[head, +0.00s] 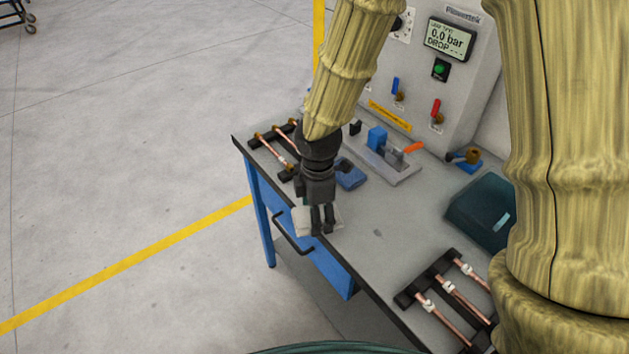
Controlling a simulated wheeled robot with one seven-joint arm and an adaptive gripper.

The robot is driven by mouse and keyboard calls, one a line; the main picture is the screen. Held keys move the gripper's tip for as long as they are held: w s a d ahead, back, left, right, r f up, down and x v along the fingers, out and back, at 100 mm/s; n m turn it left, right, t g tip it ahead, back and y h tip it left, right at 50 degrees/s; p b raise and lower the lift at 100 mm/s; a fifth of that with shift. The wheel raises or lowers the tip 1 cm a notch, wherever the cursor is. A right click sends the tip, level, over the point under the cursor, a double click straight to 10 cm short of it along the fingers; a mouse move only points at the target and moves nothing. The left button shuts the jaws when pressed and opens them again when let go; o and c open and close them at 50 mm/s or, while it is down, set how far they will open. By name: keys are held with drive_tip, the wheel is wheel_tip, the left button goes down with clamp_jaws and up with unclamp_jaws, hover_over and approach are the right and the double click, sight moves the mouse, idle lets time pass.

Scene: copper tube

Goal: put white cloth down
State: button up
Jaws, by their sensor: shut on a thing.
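A white cloth (301,221) is at the left front part of the grey workbench top (375,206), close to its front edge. My gripper (322,228) points down over it, with its dark fingers shut on the cloth. The fingers and gripper body hide part of the cloth. I cannot tell whether the cloth touches the bench top or is slightly above it.
A blue cloth-like item (350,174) lies just behind my gripper. A rack with copper tubes (274,151) is at the left end, another (446,289) at the lower right. The bench middle is mostly clear.

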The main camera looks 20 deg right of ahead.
drive_tip(key=w+d+p, duration=0.1)
drive_tip(key=w, duration=0.3)
drive_tip(key=w+d+f+p, duration=0.1)
drive_tip(key=w, duration=0.3)
drive_tip(key=w+d+p, duration=0.1)
drive_tip(key=w+p, duration=0.1)
drive_tip(key=w, duration=0.2)
drive_tip(key=shift+w+d+f, duration=0.15)
drive_tip(key=shift+w+d, duration=0.1)
drive_tip(key=shift+w, duration=0.15)
drive_tip(key=shift+f+p, duration=1)
drive_tip(key=shift+f, duration=0.75)
drive_tip(key=shift+f, duration=0.15)
drive_tip(key=o, duration=1.3)
drive_tip(key=shift+c, duration=0.2)
wheel_tip(320, 180, up, 12)
drive_tip(key=b, duration=0.4)
